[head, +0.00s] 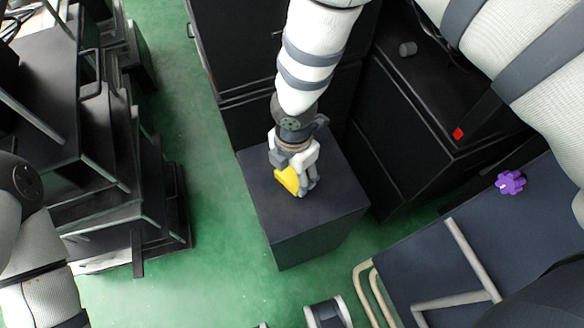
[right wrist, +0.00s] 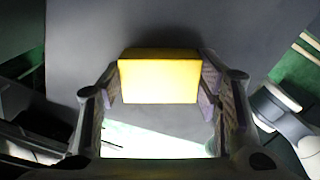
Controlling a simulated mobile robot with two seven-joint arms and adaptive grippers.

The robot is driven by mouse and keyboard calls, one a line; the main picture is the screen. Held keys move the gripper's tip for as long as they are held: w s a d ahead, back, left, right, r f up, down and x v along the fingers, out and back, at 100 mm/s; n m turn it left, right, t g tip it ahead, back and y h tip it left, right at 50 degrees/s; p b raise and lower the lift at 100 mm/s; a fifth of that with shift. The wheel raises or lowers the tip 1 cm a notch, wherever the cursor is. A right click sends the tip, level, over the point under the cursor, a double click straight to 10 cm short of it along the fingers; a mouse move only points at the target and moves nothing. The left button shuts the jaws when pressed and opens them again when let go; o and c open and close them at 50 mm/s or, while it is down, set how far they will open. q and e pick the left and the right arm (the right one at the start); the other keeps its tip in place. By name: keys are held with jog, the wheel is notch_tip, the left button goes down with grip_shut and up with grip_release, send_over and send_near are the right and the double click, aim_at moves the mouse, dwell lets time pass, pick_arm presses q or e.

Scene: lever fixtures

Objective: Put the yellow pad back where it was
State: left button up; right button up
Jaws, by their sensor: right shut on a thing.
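The yellow pad (head: 288,180) is a small bright block between the fingers of my right gripper (head: 296,187). In the right wrist view the pad (right wrist: 160,80) spans the gap between the fingertips, and my right gripper (right wrist: 161,88) is shut on it. Both are over the top of a dark box-shaped stand (head: 325,207). I cannot tell whether the pad touches the stand's top. The gripper hides part of the pad in the head view. My left arm shows at the left edge, but its gripper is out of view.
Black cabinets (head: 405,130) stand behind and right of the stand. A dark blue table (head: 410,265) with a purple knob (head: 511,182) is at the lower right. Black shelving (head: 110,150) stands at the left.

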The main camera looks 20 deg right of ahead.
aim_at(293, 174)
jog(key=o, duration=1.2)
notch_tip(293, 174, up, 12)
jog(key=p, duration=0.2)
jog(key=s+d+f+m+g+y, duration=0.1)
jog(key=s+f+m, duration=0.3)
jog(key=s, duration=0.4)
jog(key=s+f+m+g+y, duration=0.1)
jog(key=s+f+m+g, duration=0.2)
jog(key=s, duration=0.4)
jog(key=s+d+f+m, duration=0.1)
jog(key=s+f+m, duration=0.3)
jog(key=s+m, duration=0.3)
jog(key=s+d+m+g+h, duration=0.1)
jog(key=s+d+m, duration=0.4)
jog(key=s, duration=0.4)
jog(key=s+d+m+h, duration=0.1)
jog(key=s+d+m, duration=0.3)
jog(key=s, duration=0.4)
pick_arm(q)
jog(key=w+r+t+p, duration=0.3)
jog(key=w+r+p, duration=0.4)
jog(key=w+r, duration=0.2)
jog(key=shift+w+r+t, duration=0.25)
jog(key=shift+r+t, duration=0.05)
jog(key=shift+r, duration=0.5)
pick_arm(e)
jog(key=w+r+t, duration=0.3)
jog(key=w+r, duration=0.5)
jog(key=shift+r, duration=0.25)
